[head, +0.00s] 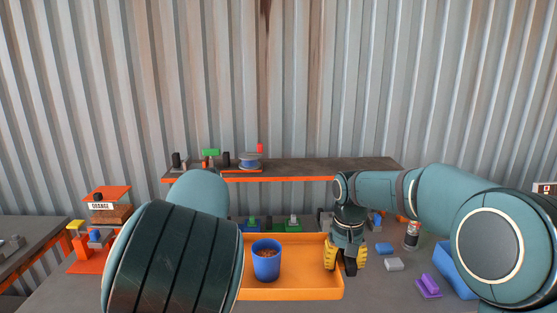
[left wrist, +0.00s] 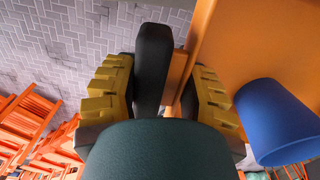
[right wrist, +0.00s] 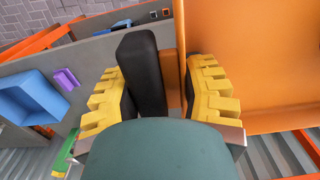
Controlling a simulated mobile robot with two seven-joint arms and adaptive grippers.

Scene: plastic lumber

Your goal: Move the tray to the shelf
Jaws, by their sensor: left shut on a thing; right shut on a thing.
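The orange tray (head: 310,268) is in the middle of the head view over the workbench, with a blue cup (head: 266,262) of brown contents in it. My right gripper (head: 345,264) is shut on the tray's right wall; the wall (right wrist: 240,60) runs between its yellow fingers in the right wrist view. My left gripper (left wrist: 168,90) is shut on the opposite wall in the left wrist view; my left arm hides it in the head view. The shelf (head: 320,167) is behind, against the corrugated wall. I cannot tell whether the tray touches the bench.
A spool (head: 250,160) and several small items crowd the shelf's left part; its right part is clear. Green and blue items stand behind the tray. A can (head: 412,235), a purple block (head: 428,286) and a blue bin (head: 452,268) are to the right. An orange stand (head: 100,215) is left.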

